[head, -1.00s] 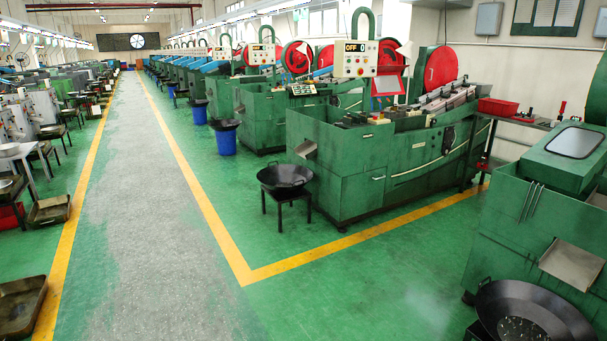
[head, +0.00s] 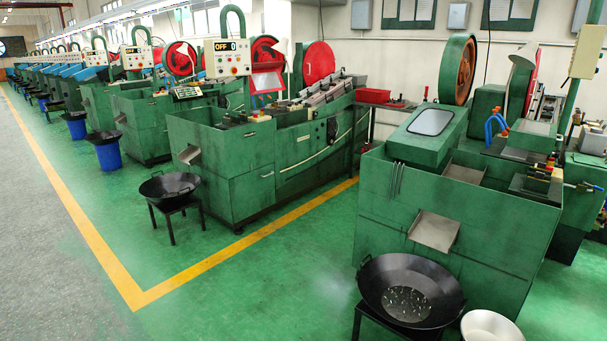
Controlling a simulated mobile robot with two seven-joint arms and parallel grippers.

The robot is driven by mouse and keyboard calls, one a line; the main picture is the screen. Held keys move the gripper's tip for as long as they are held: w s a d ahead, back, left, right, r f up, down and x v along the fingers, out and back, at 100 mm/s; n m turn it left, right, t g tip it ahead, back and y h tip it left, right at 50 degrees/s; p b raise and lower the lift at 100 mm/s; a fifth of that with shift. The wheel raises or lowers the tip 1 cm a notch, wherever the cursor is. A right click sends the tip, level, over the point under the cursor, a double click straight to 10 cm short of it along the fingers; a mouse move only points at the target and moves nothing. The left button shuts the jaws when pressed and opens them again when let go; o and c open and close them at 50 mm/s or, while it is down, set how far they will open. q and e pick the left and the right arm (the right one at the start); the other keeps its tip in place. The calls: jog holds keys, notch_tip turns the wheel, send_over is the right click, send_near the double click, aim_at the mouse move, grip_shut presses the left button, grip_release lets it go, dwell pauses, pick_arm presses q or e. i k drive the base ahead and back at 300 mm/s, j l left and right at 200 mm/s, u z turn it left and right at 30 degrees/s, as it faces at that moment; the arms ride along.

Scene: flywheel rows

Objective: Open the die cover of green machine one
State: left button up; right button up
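A green machine (head: 440,215) stands at the right foreground. On its top left is a sloped green cover (head: 425,148) with a pale window, and it looks closed. Another green machine (head: 235,160) stands in the middle, with a control box (head: 227,58) reading "OFF 0" above it. No label shows which machine is number one. Neither of my grippers is in view.
A black pan (head: 410,290) with small metal pieces stands in front of the right machine, beside a pale bowl (head: 491,327). Another black pan (head: 168,187) sits on a stool by the middle machine. The green floor (head: 255,290) inside the yellow line (head: 110,265) is clear.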

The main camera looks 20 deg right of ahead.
aim_at(537, 137)
jog(key=l+z, duration=0.2)
jog(key=l, duration=0.3)
jog(key=i+l+z, duration=0.2)
jog(key=l, duration=0.3)
jog(key=l+z, duration=0.25)
jog(key=l, duration=0.3)
jog(key=i+l, duration=0.1)
jog(key=l, duration=0.3)
jog(key=i+l+z, duration=0.1)
jog(key=l, duration=0.25)
jog(key=i+l, duration=0.1)
jog(key=l, duration=0.3)
jog(key=i+l+z, duration=0.15)
jog(key=l, duration=0.25)
jog(key=i+l, duration=0.1)
jog(key=l, duration=0.25)
jog(key=i+l, duration=0.15)
jog(key=l, duration=0.2)
jog(key=i+l, duration=0.1)
jog(key=l, duration=0.3)
jog(key=i+l, duration=0.1)
jog(key=l, duration=0.25)
jog(key=i+l, duration=0.15)
jog(key=l, duration=0.2)
jog(key=i+l, duration=0.1)
jog(key=l, duration=0.25)
jog(key=i+l+u, duration=0.1)
jog(key=u, duration=0.45)
